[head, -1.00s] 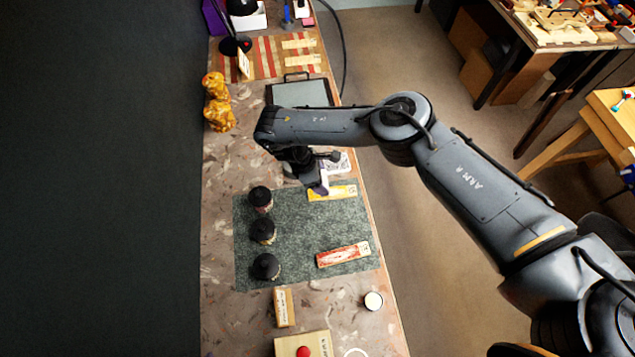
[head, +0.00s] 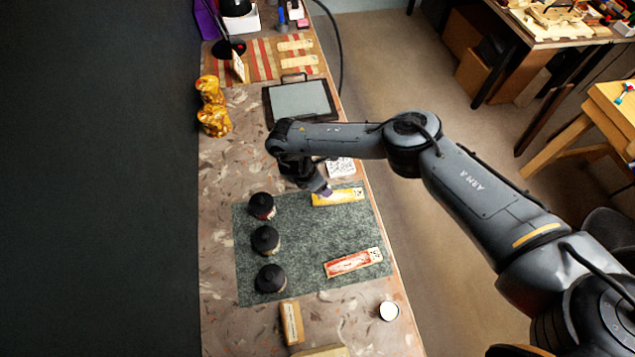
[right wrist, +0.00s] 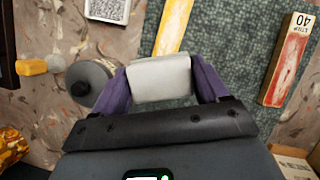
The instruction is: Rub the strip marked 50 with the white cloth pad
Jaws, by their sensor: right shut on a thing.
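My right gripper (head: 327,191) is shut on the white cloth pad (right wrist: 160,78). In the right wrist view the pad sits between its purple fingers. In the head view the gripper is at the left end of a yellow strip (head: 340,196). In the right wrist view that strip (right wrist: 174,24) runs up from behind the pad, which hides its near end. Whether the pad touches it I cannot tell. I cannot read its mark. A red strip (head: 352,262) lies nearer on the mat; in the right wrist view it (right wrist: 288,62) is marked 40. My left gripper is not in view.
The strips lie on a green mat (head: 310,228). Several black-topped jars, one of them (head: 265,240), stand on its left side. A grey round item (right wrist: 90,82) is close to the gripper's left finger. A white printed card (head: 341,167) and a grey tray (head: 300,100) lie beyond.

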